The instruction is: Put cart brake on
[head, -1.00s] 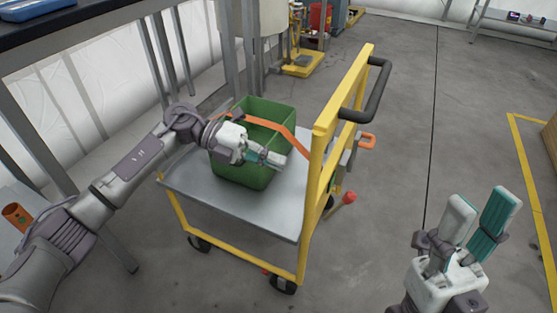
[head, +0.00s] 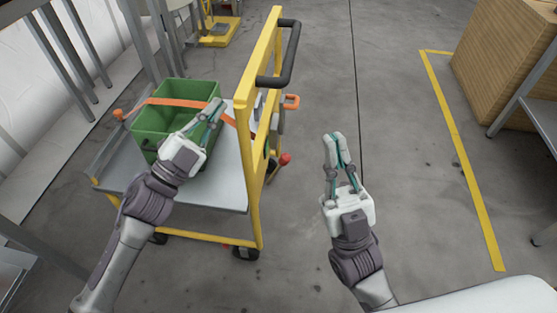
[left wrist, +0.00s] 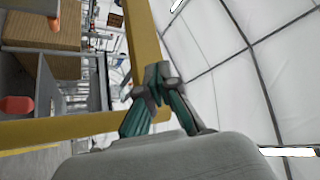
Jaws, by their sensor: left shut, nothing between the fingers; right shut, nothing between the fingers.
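The cart has a yellow frame (head: 251,182), a grey deck (head: 222,187) and a black push handle (head: 287,60). A red knob (head: 285,158) on a short lever sticks out low on its right side, and an orange handle (head: 291,101) sits higher. Which of them is the brake is not marked. My left gripper (head: 216,108) is shut and empty in front of the green bin, left of the yellow upright. It also shows in the left wrist view (left wrist: 157,73), near a yellow bar (left wrist: 146,45). My right gripper (head: 336,137) is shut and empty, right of the red knob and apart from it.
A green bin (head: 160,125) with an orange strap (head: 185,102) stands on the deck. A wooden crate (head: 505,45) stands at the upper right, beyond a yellow floor line (head: 465,165). The grey floor between cart and line is clear.

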